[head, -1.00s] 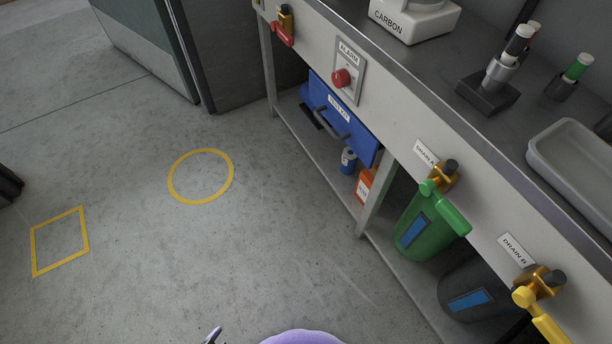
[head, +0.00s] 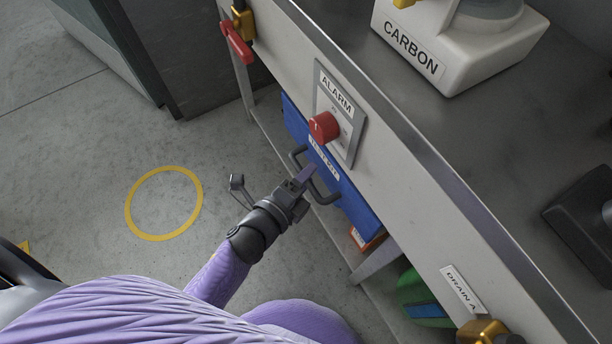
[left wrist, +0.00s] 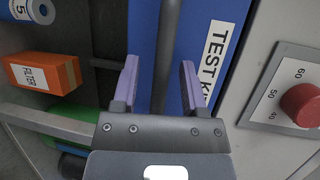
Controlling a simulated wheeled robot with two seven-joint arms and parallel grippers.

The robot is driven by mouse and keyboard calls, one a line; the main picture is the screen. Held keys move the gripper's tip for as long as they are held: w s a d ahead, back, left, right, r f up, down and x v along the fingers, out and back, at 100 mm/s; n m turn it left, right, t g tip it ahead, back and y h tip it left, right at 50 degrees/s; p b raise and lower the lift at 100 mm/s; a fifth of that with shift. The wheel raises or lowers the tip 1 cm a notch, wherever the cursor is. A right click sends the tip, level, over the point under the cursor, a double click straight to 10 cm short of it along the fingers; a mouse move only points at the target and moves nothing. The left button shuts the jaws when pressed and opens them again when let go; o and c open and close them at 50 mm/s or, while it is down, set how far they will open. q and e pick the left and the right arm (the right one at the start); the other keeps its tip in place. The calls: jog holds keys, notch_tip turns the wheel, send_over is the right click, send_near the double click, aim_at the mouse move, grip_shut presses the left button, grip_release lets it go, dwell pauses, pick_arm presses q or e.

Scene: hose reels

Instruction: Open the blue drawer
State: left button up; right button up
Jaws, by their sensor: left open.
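The blue drawer (head: 362,212) is under the bench front, below the alarm panel, and carries a "TEST KIT" label. It also shows in the left wrist view (left wrist: 143,35). Its front looks shut. Its dark grey bar handle (head: 327,196) stands out from the front. My left gripper (head: 306,176) is open at the handle. In the left wrist view, the handle bar (left wrist: 168,40) runs between the two purple fingers, with a gap on each side. I cannot tell how deep the bar sits between them. My right gripper is out of view.
A red alarm knob (head: 323,127) juts out just above the drawer. A red-handled valve (head: 236,42) is at the far left of the bench. An orange filter box (left wrist: 42,74) stands below the drawer. The floor with a yellow circle (head: 130,212) is clear.

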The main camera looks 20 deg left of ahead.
pick_arm(q)
jog(key=shift+w, duration=0.1)
grip_shut()
dwell(1.3)
